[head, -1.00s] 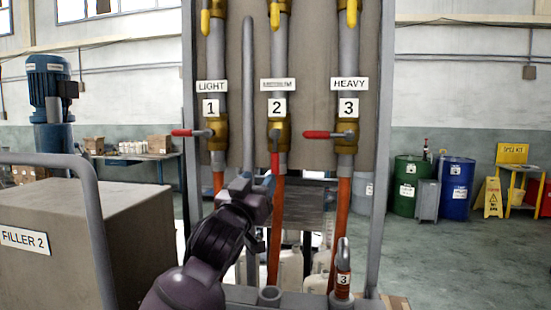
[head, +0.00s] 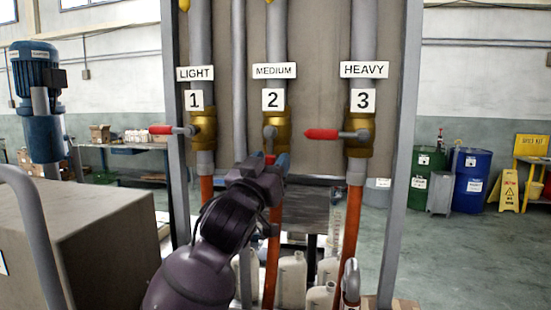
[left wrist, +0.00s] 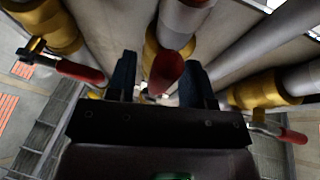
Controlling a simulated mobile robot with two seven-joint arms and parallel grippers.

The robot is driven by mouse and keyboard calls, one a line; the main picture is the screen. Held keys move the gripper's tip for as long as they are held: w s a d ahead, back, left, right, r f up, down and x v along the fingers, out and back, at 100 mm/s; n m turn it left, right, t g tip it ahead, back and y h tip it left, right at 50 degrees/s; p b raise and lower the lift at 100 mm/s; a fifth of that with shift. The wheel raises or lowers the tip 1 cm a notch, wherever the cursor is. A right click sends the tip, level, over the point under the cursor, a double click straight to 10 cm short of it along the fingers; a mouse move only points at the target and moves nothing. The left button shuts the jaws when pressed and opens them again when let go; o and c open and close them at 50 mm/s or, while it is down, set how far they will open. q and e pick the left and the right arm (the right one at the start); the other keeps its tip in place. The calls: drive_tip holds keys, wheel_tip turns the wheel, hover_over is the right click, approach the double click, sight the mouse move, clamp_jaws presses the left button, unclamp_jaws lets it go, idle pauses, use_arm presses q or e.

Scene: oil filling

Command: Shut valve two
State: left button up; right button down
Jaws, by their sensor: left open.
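Valve two is the brass valve (head: 275,118) on the middle pipe, under the label 2. Its red handle (left wrist: 168,72) points down along the pipe, and my gripper hides most of it in the head view. My left gripper (head: 268,164) is at the handle from below. In the left wrist view, its two blue fingers (left wrist: 160,80) stand apart, with the handle's red end between them. I see no clear contact. My right gripper is not in view.
Valve one (head: 203,128) and valve three (head: 358,132) stand on either side, their red handles sideways to the left. Orange hoses (head: 355,220) hang below. White jugs (head: 292,278) stand beneath the panel. A grey filler box (head: 100,235) is at left.

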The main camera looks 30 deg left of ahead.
use_arm(q)
drive_tip(key=shift+r, duration=0.1)
drive_tip(key=shift+c, duration=1)
clamp_jaws()
